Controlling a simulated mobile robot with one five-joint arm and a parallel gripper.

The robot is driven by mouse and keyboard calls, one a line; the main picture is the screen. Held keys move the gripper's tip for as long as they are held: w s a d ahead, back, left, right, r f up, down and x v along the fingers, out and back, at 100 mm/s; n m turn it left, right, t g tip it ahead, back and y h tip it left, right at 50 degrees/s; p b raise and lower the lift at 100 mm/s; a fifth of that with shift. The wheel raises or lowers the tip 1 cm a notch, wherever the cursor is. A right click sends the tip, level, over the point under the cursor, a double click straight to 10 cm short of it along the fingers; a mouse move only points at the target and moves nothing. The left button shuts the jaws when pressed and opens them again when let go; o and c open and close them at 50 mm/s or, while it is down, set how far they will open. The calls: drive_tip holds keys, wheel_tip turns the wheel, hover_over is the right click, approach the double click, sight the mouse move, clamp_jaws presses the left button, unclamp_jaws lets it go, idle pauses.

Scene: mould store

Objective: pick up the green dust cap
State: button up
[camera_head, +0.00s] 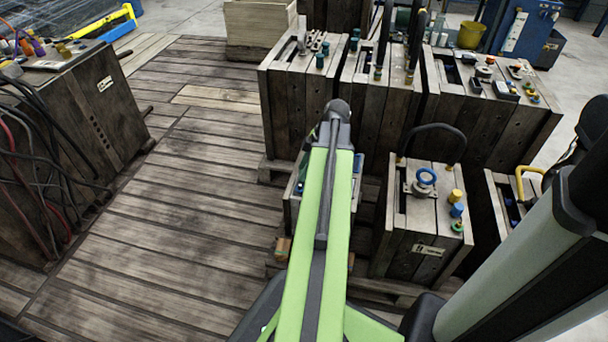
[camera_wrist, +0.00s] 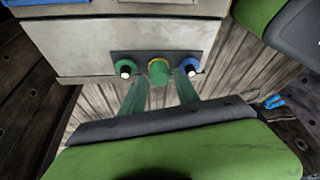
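In the wrist view, a green cap with a yellowish rim (camera_wrist: 158,72) sits in the middle of a dark strip on the front of a grey block (camera_wrist: 90,45). A green ring fitting with a white centre (camera_wrist: 125,68) is left of it and a blue one (camera_wrist: 192,66) is right. My gripper (camera_wrist: 160,84) is open. Its two greenish fingers are apart, one either side below the middle cap, with nothing seen between them. I cannot tell whether they touch the strip. In the head view my arm hides the gripper and this cap.
In the head view, wooden-sided mould blocks (camera_head: 290,100) stand close together at the back. Another block (camera_head: 413,235) with a blue ring and coloured caps is right of my arm. A dark cabinet with cables (camera_head: 95,120) stands left. The plank floor (camera_head: 170,210) between is clear.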

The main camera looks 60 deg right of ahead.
clamp_jaws()
drive_tip(key=shift+r, duration=0.25)
drive_tip(key=r+p, duration=0.4)
drive_tip(key=p, duration=0.1)
drive_tip(key=shift+s+d+r, duration=0.15)
drive_tip(key=shift+s+r, duration=0.05)
drive_tip(key=shift+r, duration=0.2)
drive_tip(key=s+d+r+p, duration=0.5)
drive_tip(key=s+d+p, duration=0.1)
drive_tip(key=s, duration=0.3)
drive_tip(key=shift+s+r, duration=0.2)
drive_tip(key=shift+r, duration=0.15)
